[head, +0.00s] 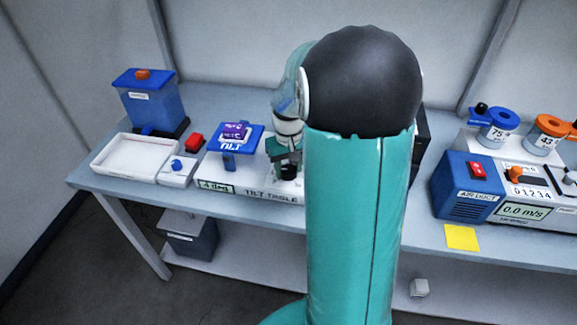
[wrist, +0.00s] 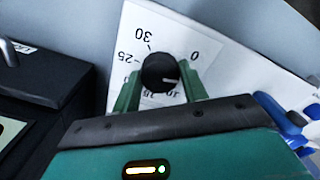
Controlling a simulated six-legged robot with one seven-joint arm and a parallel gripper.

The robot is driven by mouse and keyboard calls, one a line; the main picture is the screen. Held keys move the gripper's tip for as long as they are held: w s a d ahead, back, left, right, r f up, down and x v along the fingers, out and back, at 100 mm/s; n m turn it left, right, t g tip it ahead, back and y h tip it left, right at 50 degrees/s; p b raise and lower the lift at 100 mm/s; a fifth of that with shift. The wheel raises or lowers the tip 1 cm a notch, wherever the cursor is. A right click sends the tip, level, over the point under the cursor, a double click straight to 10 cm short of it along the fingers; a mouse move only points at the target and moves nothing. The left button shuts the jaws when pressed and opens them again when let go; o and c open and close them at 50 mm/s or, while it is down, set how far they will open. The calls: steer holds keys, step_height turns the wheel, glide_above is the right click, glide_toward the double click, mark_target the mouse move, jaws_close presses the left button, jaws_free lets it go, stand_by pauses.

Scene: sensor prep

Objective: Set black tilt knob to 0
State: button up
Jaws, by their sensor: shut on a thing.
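The black tilt knob (wrist: 159,70) sits on a white dial plate (wrist: 182,35) in the wrist view, between the two green fingers of my gripper (wrist: 161,84). The fingers are shut on it from both sides. A short white pointer line on the knob points right, away from the 30 and 25 marks and below the 0 at the upper right. Some marks are partly hidden. In the head view my gripper (head: 285,158) reaches down onto the tilt table's panel (head: 240,190). Its display (head: 215,187) seems to read 4 deg.
The blue tilt plate (head: 229,141), with a purple block (head: 236,130), is left of my gripper. A red button (head: 194,142), white tray (head: 130,156) and blue container (head: 150,105) stand further left. The air duct unit (head: 465,187) is at the right. My arm hides the middle bench.

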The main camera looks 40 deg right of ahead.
mark_target(289, 169)
steer(key=n, duration=0.6)
steer(key=shift+n, duration=0.3)
stand_by(0.4)
steer(key=o, duration=1)
step_height(289, 169, up, 14)
steer(key=shift+f, duration=0.1)
stand_by(0.3)
